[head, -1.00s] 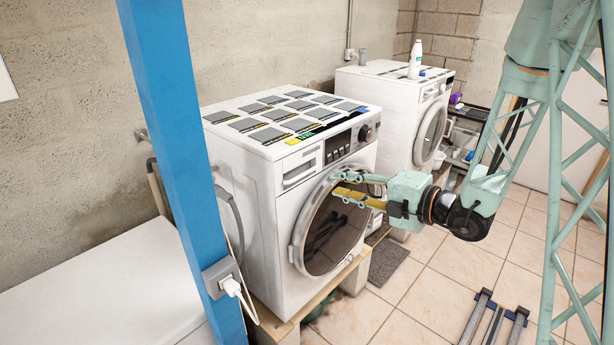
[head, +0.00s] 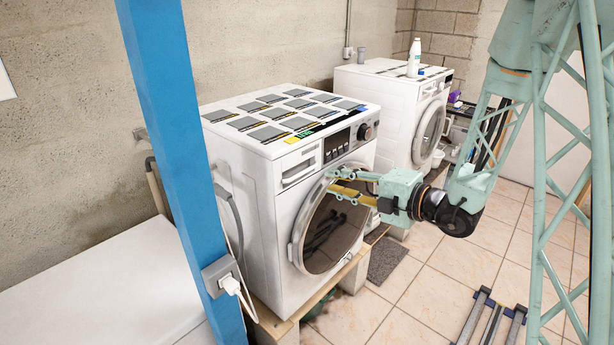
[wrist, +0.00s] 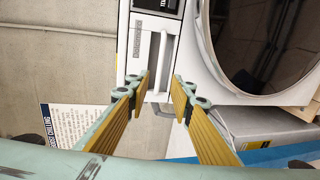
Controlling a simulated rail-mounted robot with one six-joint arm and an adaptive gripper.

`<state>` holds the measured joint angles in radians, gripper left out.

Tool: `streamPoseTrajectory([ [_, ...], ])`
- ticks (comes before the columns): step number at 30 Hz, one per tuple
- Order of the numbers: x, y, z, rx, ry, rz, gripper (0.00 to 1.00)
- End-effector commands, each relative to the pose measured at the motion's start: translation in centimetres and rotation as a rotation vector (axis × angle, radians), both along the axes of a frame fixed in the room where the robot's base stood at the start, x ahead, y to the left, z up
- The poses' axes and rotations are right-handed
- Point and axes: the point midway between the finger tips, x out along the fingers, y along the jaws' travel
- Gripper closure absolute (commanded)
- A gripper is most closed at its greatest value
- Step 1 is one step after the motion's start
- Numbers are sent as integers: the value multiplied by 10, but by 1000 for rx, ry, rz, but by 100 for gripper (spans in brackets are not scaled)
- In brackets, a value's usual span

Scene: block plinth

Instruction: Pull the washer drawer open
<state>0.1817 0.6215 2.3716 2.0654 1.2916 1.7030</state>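The front white washer (head: 262,190) has a detergent drawer (head: 299,172) at the upper left of its front, with a recessed handle. The drawer looks shut, about flush with the front. It also shows in the wrist view (wrist: 153,52), beyond my fingertips. My gripper (head: 332,181) is to the right of and a little below the drawer in the head view, in front of the upper part of the round door. In the wrist view my gripper (wrist: 162,86) is open, with an empty gap between its yellow-padded fingers. It appears apart from the drawer.
The round door (head: 331,228) is below the drawer. A control panel with a knob (head: 365,131) is to its right. Flat panels (head: 250,124) lie on the washer top. A second washer (head: 385,110) stands behind. A blue post (head: 168,130) rises at left.

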Motion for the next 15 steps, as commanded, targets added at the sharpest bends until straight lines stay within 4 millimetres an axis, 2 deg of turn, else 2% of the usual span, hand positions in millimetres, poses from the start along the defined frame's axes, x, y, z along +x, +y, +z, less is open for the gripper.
streamPoseTrajectory([
  [15, 33, 41, -11, 0, -2, 2, 78],
])
